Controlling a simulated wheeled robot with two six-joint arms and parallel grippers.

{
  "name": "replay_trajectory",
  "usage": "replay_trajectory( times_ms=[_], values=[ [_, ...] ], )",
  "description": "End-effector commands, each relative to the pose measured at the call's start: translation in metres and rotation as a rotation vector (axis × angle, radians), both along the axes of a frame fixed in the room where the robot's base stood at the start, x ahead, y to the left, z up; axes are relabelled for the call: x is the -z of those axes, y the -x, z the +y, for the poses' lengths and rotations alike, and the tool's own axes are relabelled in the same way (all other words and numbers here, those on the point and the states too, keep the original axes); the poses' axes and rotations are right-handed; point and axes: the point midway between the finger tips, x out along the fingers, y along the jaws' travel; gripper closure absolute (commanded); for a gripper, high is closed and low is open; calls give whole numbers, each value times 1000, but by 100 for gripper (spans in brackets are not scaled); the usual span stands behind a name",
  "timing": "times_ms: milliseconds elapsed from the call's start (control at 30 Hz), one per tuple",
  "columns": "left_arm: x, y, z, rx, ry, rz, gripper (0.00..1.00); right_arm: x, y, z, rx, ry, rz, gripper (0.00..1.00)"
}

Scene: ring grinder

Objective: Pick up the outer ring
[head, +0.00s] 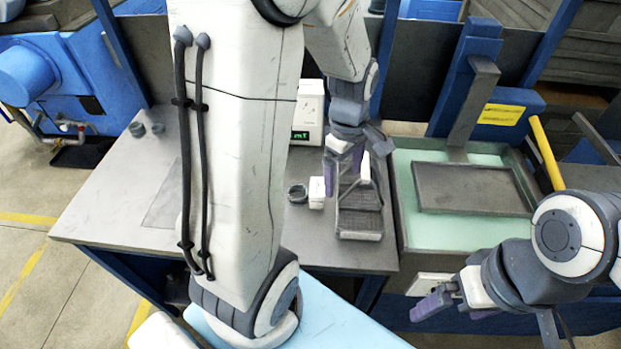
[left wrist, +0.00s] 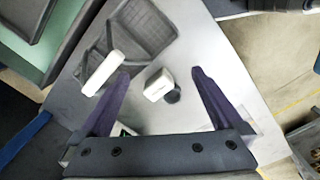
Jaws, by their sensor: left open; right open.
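A small dark grey round part (head: 297,193), which looks like the ring, stands on the grey workbench (head: 110,205). It also shows in the left wrist view (left wrist: 174,96), partly behind a small white block (left wrist: 157,84). The block is beside it in the head view (head: 317,192). I cannot tell if this is the outer ring. My left gripper (head: 344,178) is open above the bench, close to the block. In the left wrist view, the block and round part appear between its purple fingers (left wrist: 161,75), with no grip on them. My right gripper (head: 455,311) is open at the lower right, away from the bench top.
A dark tray (head: 360,236) lies right of the block, with a white elongated piece (left wrist: 103,73) at it. A white device with a green display (head: 306,112) stands behind. Two small dark round parts (head: 147,129) sit at the back left. A green-floored basin (head: 405,165) is at right.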

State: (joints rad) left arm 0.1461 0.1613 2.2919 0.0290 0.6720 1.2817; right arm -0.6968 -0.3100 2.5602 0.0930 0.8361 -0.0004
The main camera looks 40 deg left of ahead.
Motion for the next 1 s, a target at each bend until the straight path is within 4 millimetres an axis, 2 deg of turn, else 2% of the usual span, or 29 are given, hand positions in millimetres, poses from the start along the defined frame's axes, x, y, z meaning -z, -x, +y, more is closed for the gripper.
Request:
replay_trajectory(
  times_ms=[33, 100, 200, 300, 467, 633, 867, 1000],
  values=[
    [11, -4, 31, -209, 0, 12, 0, 0, 0, 0, 0, 0, 0, 0],
    [22, -6, 65, -455, -2, 18, 0, 1, 0, 0, 0, 0, 0, 0],
    [35, -4, 103, -724, -4, 23, 0, 1, 0, 0, 0, 0, 0, 0],
    [43, -1, 125, -885, -5, 25, 0, 1, 0, 0, 0, 0, 0, 0],
    [61, 1, 134, -967, -5, 30, 0, 0, 0, 0, 0, 0, 0, 0],
    [87, 1, 133, -965, -5, 30, 0, -2, 0, 0, 0, 0, 0, 0],
    [104, 1, 132, -962, -5, 28, 0, -5, 0, 0, 0, 0, 0, 0],
    [122, 2, 129, -961, -5, 32, 0, -12, 0, 0, 0, 0, 0, 0]
  ],
)
